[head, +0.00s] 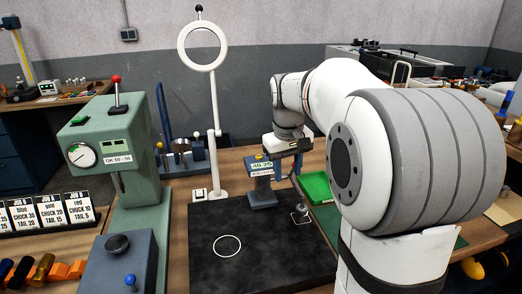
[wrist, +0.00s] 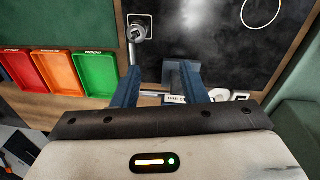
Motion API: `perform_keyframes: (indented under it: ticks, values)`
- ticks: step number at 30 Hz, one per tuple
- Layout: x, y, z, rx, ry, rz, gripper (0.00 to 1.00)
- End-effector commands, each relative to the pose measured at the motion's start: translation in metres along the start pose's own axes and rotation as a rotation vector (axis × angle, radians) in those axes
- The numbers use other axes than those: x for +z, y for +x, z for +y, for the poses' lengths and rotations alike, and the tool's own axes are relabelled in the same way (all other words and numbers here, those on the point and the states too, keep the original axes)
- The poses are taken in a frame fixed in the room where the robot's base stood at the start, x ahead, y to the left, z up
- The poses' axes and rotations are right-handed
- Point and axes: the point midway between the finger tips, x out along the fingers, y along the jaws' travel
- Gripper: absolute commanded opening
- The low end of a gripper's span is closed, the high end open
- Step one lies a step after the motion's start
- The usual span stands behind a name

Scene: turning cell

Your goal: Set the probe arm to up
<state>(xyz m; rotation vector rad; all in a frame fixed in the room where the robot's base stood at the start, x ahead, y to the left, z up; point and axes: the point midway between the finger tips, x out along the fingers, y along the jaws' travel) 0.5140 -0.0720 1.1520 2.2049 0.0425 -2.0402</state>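A small metal piece with a round knob (head: 300,212), which may be the probe arm's mount, stands at the right side of the black plate (head: 235,262). In the wrist view its round top (wrist: 138,31) shows, with a thin rod running down the picture towards my left finger; whether this rod is the probe arm I cannot tell. My gripper (wrist: 163,72) has its two blue fingers apart, with no object visibly clamped. My arm hides part of the scene.
A tall white stand with a ring (head: 214,110) rises behind the plate. A green press with a dial (head: 105,150) stands left. Red, orange and green trays (wrist: 95,72) lie beside the plate in the wrist view. The plate's middle, with a white circle, is clear.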

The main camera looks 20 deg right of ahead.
Motion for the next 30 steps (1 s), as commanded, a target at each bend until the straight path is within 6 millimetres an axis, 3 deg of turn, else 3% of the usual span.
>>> perform_keyframes:
  ticks: [1, 3, 9, 14, 24, 30]
  values:
    - [-0.021, -0.005, 0.014, 0.003, -0.007, -0.017, 0.39]
    - [-0.042, -0.008, 0.028, 0.007, -0.021, -0.034, 0.39]
    - [-0.075, -0.009, 0.053, 0.014, -0.045, -0.064, 0.39]
    - [-0.080, 0.000, 0.058, 0.014, -0.050, -0.072, 0.39]
    - [-0.076, 0.052, 0.058, 0.014, -0.051, -0.072, 0.39]
    - [-0.075, 0.068, 0.058, 0.014, -0.051, -0.070, 0.39]
